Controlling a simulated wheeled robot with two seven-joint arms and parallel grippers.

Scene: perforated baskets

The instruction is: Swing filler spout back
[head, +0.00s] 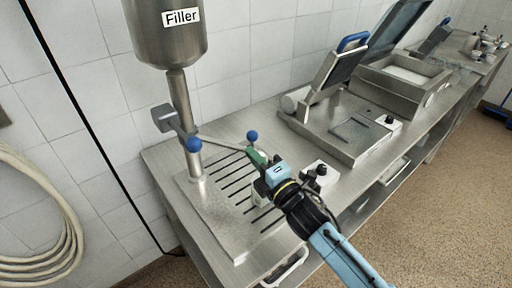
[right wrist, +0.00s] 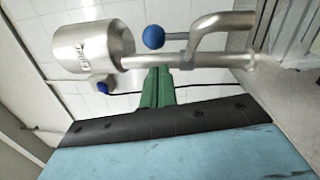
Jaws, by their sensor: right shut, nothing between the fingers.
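The steel filler (head: 166,38), labelled "Filler", stands on an upright pipe at the bench's left end. My right gripper (head: 257,158) has green fingers that are shut and empty, just below this knob. In the right wrist view, the fingers (right wrist: 158,85) point toward the filler pipe, with the knob (right wrist: 154,37) and the bent spout (right wrist: 222,22) beyond. I cannot tell whether they touch. My left gripper is out of view.
A lever with another blue ball (head: 193,144) sits on the filler pipe. A small control box (head: 319,172) with a black knob is beside my right arm. A machine with a raised lid (head: 337,70) stands farther right. A hose (head: 45,190) hangs at left.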

